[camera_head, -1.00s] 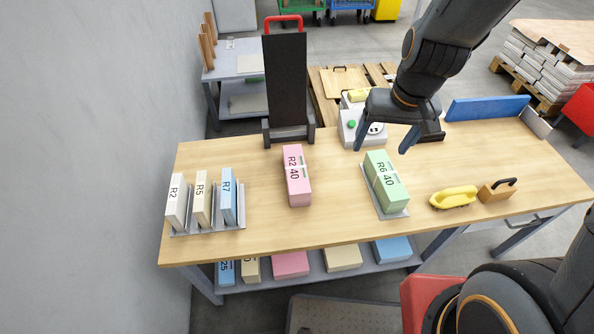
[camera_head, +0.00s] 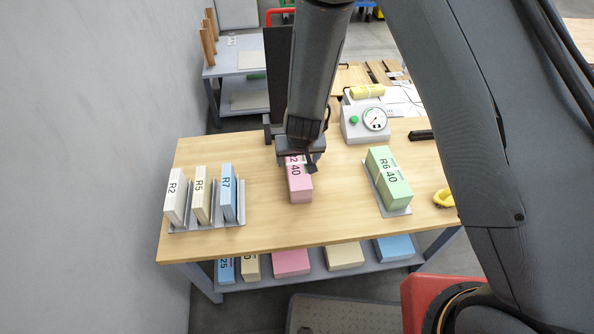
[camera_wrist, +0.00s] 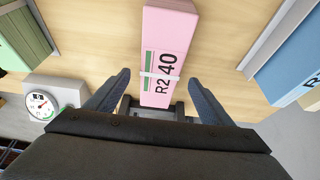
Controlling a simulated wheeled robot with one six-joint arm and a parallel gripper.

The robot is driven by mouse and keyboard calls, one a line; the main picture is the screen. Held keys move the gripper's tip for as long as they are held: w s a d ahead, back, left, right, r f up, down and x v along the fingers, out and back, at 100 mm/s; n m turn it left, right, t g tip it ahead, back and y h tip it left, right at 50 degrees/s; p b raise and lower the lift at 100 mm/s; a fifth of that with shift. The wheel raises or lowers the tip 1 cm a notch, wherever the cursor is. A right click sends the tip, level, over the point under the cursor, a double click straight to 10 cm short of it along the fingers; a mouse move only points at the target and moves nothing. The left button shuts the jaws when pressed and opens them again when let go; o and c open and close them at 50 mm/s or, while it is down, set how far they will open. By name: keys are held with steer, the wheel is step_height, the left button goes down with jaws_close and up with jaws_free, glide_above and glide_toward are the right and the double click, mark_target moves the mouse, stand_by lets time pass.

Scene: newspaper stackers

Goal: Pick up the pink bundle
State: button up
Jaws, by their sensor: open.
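The pink bundle (camera_head: 300,186), marked R2 40, stands on the wooden table in the head view. It also shows in the wrist view (camera_wrist: 167,40), with a pale band around it. My gripper (camera_head: 297,163) is over the far end of the bundle in the head view and hides that end. In the wrist view my gripper (camera_wrist: 158,90) is open, with one finger on each side of the bundle's near part. Gaps show between the fingers and the bundle, and nothing is held.
A green bundle (camera_head: 390,180) stands on a metal holder to the right. A rack at left holds white (camera_head: 176,197), cream (camera_head: 202,195) and blue (camera_head: 227,193) bundles. A dial scale (camera_head: 365,122) and a dark upright panel (camera_head: 278,75) stand behind. Table beside the pink bundle is clear.

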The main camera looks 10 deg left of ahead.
mark_target(297, 164)
steer(key=shift+p+x, duration=0.6)
steer(key=shift+x, duration=2.1)
steer(key=shift+s, duration=0.1)
steer(key=c, duration=1.8)
jaws_close()
